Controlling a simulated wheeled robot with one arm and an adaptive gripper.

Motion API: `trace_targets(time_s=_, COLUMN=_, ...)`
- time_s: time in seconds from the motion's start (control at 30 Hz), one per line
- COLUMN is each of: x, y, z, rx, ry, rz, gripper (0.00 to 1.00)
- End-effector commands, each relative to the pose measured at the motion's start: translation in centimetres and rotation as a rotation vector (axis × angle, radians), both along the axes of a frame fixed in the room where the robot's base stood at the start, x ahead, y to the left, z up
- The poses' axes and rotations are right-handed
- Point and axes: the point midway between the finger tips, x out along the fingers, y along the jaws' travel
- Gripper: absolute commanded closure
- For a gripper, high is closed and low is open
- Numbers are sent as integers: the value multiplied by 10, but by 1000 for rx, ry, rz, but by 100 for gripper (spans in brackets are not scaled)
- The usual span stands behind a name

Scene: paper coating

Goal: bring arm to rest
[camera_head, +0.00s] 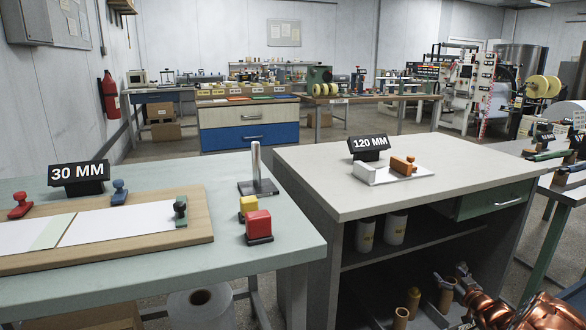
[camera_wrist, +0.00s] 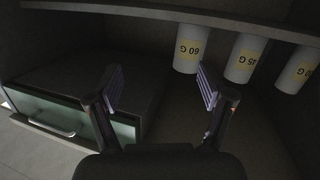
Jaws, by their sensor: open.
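My gripper (camera_wrist: 161,92) shows in the wrist view with its two fingers spread wide and nothing between them. The picture there looks upside down, with labels inverted. The gripper faces a dark shelf space with white labelled cylinders (camera_wrist: 187,48) beyond the fingertips. A green drawer front (camera_wrist: 75,122) with a handle is at the left of that view. In the head view, part of my copper-coloured arm (camera_head: 485,308) shows at the lower right, low by the table marked 120 MM (camera_head: 300,165).
White cylinders (camera_head: 365,235) stand on the shelf under that table. Brown cylinders (camera_head: 413,300) stand lower, close to my arm. At left, a pale green table (camera_head: 110,275) holds stamps, a paper board (camera_head: 200,228) and a metal post (camera_head: 257,170). Another table (camera_head: 565,190) stands at right.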

Motion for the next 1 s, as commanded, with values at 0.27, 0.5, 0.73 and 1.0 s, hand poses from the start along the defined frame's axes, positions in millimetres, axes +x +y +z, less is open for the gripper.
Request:
trace_targets(time_s=0.27, x=23, y=43, z=99, rx=15, ry=111, rz=-66, gripper=19)
trace_targets(time_s=0.5, x=16, y=86, z=165, rx=25, ry=240, rz=-107, gripper=19)
trace_targets(time_s=0.73, x=-11, y=132, z=219, rx=27, ry=391, rz=-131, gripper=19)
trace_targets(time_s=1.0, x=-69, y=185, z=273, rx=17, ry=582, rz=-147, gripper=19)
